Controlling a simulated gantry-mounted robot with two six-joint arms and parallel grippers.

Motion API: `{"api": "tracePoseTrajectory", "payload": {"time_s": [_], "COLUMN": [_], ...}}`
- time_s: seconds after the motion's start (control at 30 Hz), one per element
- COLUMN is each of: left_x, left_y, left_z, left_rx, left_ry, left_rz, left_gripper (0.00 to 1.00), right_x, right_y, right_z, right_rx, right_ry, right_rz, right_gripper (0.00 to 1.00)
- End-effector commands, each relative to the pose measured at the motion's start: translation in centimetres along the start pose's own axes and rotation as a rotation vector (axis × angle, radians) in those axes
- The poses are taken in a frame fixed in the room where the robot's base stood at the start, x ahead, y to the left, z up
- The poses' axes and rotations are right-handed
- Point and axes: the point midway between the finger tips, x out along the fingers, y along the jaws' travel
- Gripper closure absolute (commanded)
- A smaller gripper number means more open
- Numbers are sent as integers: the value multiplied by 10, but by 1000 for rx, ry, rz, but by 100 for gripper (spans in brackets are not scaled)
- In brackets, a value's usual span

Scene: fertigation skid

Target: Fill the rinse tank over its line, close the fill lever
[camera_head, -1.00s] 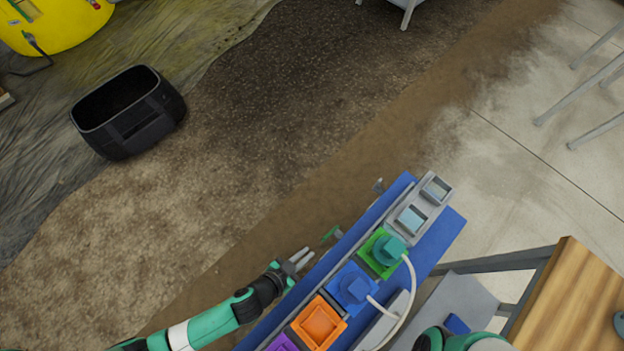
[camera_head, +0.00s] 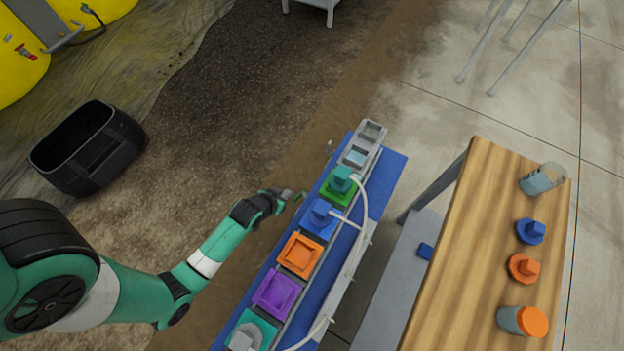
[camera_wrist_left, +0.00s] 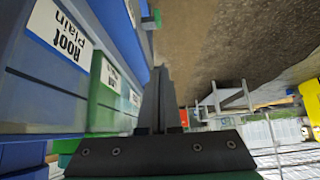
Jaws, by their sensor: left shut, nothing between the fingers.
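The skid (camera_head: 384,185) is a blue rail carrying a row of coloured tanks. Two grey-framed cells with pale blue liquid stand at its far end, one behind (camera_head: 371,131) and one in front (camera_head: 356,157); I cannot tell which is the rinse tank, nor see a fill line. My left gripper (camera_head: 287,194) is shut and empty at the skid's left side, close to a small green lever (camera_head: 300,196); contact cannot be told. The left wrist view shows the closed fingers (camera_wrist_left: 157,105) beside the tank wall and a green tip (camera_wrist_left: 151,23). A grey lever (camera_head: 330,147) sits farther along. My right gripper is not seen.
Green (camera_head: 339,184), blue (camera_head: 320,219), orange (camera_head: 299,255) and purple (camera_head: 275,291) tanks line the rail, with a white hose (camera_head: 359,230) alongside. A wooden table (camera_head: 470,250) with lids and jars stands right. A black tub (camera_head: 88,150) lies on the soil left.

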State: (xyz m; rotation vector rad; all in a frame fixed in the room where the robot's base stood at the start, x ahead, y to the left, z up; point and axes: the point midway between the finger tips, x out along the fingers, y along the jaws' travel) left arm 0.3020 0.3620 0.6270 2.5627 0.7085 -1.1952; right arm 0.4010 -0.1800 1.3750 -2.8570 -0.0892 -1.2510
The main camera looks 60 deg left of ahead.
Motion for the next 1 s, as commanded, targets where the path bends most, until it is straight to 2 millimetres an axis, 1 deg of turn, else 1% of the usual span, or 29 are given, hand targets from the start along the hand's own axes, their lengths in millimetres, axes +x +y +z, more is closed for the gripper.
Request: {"api": "tracePoseTrajectory", "payload": {"time_s": [0.17, 0.27, 0.6, 0.67, 0.7, 0.8, 1.0], "left_x": [10, 25, 100, 110, 109, 110, 111], "left_y": [0, 1, 1, 1, 1, 1, 1], "left_z": [2, 3, 5, 6, 16, 30, 40], "left_rx": [1, 1, 1, 1, 2, 2, 2], "left_ry": [1, 1, 2, 1, -2, -1, 1], "left_rz": [1, 1, 0, 1, 1, 1, 1], "left_gripper": [100, 100, 100, 100, 100, 100, 100], "right_x": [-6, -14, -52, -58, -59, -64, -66], "right_y": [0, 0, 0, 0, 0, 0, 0], "right_z": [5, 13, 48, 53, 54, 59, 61], "right_rx": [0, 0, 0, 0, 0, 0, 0], "right_ry": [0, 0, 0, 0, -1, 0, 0], "right_rz": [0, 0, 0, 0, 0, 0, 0], "right_gripper": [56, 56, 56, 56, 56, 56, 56]}}
